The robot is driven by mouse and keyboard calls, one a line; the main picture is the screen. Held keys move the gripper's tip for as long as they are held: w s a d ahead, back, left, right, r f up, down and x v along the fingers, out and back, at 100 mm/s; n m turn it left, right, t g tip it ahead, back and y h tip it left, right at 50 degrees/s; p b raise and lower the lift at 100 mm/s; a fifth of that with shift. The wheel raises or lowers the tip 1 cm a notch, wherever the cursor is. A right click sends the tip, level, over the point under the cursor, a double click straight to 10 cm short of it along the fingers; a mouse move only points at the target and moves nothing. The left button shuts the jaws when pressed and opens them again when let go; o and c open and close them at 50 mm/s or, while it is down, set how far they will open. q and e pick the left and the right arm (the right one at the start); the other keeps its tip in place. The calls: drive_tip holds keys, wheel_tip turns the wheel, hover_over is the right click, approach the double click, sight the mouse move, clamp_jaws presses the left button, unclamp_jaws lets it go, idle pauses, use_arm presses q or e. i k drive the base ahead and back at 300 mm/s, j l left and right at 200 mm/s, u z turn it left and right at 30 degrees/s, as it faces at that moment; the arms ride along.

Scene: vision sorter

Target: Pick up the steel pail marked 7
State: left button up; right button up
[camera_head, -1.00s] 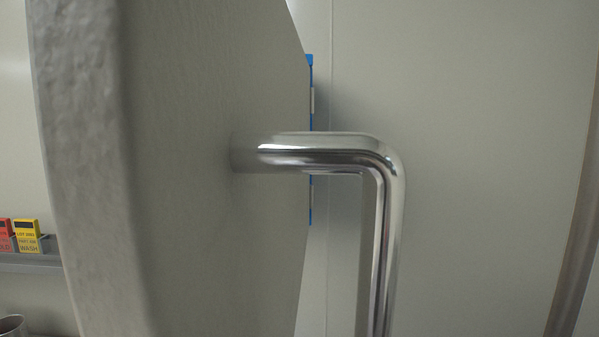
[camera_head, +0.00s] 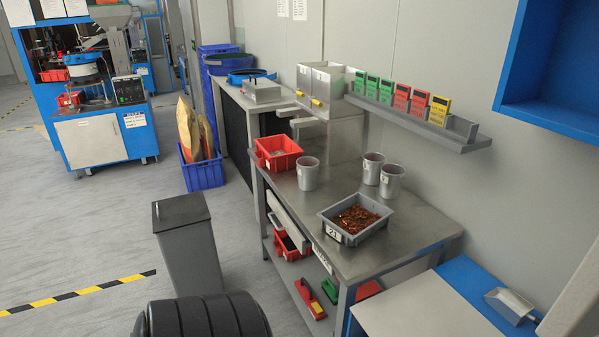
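Three steel pails stand upright on the steel workbench (camera_head: 300,205). One pail (camera_head: 308,175) stands alone near the bench's left side, beside a red bin. The other two stand close together toward the wall: a rear pail (camera_head: 372,170) and a front pail (camera_head: 391,183), which partly overlap in view. Small pale labels show on the pails, but their numbers are too small to read, so I cannot tell which is marked 7. Neither of my grippers is in view.
A grey tray (camera_head: 335,236) of copper-coloured parts sits at the bench front, a red bin (camera_head: 268,161) at the back. A wall shelf (camera_head: 455,143) holds coloured cards. A grey waste bin (camera_head: 192,250) stands left of the bench.

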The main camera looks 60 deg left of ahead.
sight(308, 170)
drive_tip(key=k+u, duration=0.1)
drive_tip(key=u, duration=0.3)
drive_tip(key=k+u, duration=0.15)
drive_tip(key=u, duration=0.3)
drive_tip(key=j+u, duration=0.1)
drive_tip(key=u, duration=0.3)
drive_tip(key=k+j, duration=0.05)
